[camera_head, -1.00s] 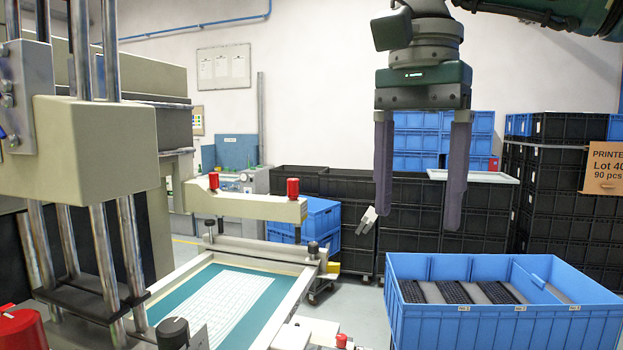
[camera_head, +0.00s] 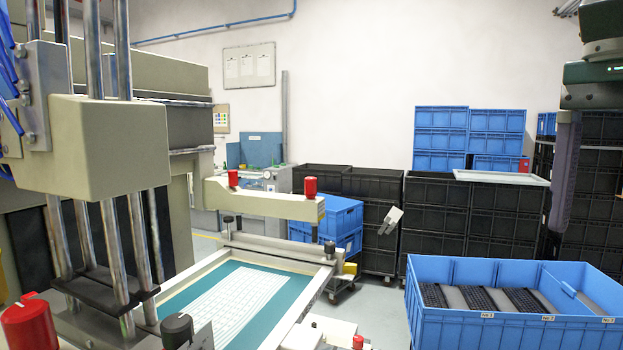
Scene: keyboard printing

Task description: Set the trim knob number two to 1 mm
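The printing machine carries several knobs, and I cannot read which is trim knob number two. A large red knob (camera_head: 28,322) and a black knob (camera_head: 177,330) are at the lower left. Two red knobs (camera_head: 233,178) and (camera_head: 310,186) stand on the beige crossbar (camera_head: 265,203). Smaller black knobs (camera_head: 228,221) and (camera_head: 330,248) are on the frame below. A small red knob (camera_head: 358,342) is at the bottom edge. No scale is readable. My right gripper shows at the right edge as one finger (camera_head: 563,170), spread at its body's outer side, empty and far from the knobs.
Steel columns (camera_head: 118,250) and a beige block (camera_head: 90,145) stand at the left. A screen with a white key pattern (camera_head: 235,305) lies below the crossbar. A blue crate (camera_head: 510,330) with keyboards is at the lower right. Stacked black crates (camera_head: 435,210) stand behind.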

